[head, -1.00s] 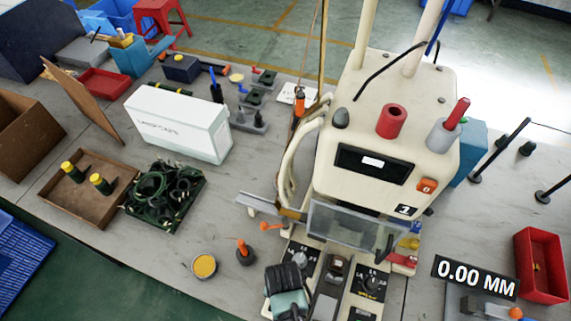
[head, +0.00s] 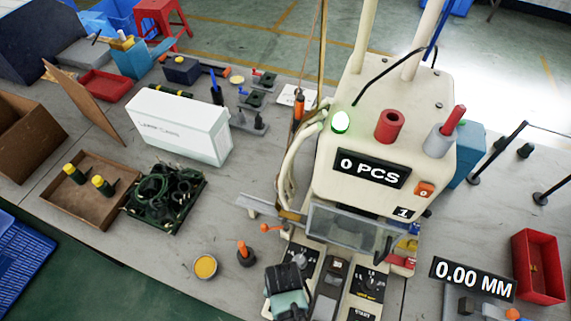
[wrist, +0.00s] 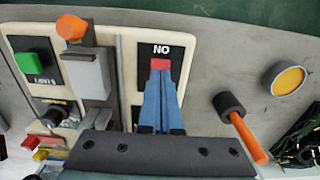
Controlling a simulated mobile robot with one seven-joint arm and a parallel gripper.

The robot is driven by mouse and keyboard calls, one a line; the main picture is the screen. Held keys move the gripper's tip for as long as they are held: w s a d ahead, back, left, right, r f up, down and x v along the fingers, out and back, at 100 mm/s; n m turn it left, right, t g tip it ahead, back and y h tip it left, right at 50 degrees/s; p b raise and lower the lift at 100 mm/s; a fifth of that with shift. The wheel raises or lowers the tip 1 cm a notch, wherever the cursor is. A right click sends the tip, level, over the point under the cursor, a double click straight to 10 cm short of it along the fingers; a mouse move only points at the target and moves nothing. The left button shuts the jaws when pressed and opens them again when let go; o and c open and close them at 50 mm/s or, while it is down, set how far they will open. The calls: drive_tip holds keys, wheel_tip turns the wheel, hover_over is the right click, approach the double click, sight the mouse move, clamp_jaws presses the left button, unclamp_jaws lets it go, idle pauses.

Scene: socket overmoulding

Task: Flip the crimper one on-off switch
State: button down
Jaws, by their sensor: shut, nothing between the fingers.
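Crimper one (head: 330,185) is the cream machine marked "1" in the head view. Its top lamp (head: 340,121) glows green and its display (head: 372,168) reads "0 PCS". In the wrist view, the on-off switch (wrist: 160,64) shows as a small red piece on a black plate, below lettering that reads "NO" in this view. My gripper (wrist: 160,77) has its blue fingers shut together with nothing between them. Their tips are at the switch and cover its lower part; I cannot tell whether they still press on it.
In the wrist view, a green start button (wrist: 37,66) and an orange-topped grey block (wrist: 88,70) are to the left. An orange-handled tool (wrist: 243,130) and a yellow round pot (wrist: 289,80) are to the right. A clear guard (head: 345,222) fronts the machine.

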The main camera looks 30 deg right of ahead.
wheel_tip(320, 180, up, 5)
drive_tip(key=p, duration=0.5)
drive_tip(key=shift+r, duration=0.15)
idle(0.3)
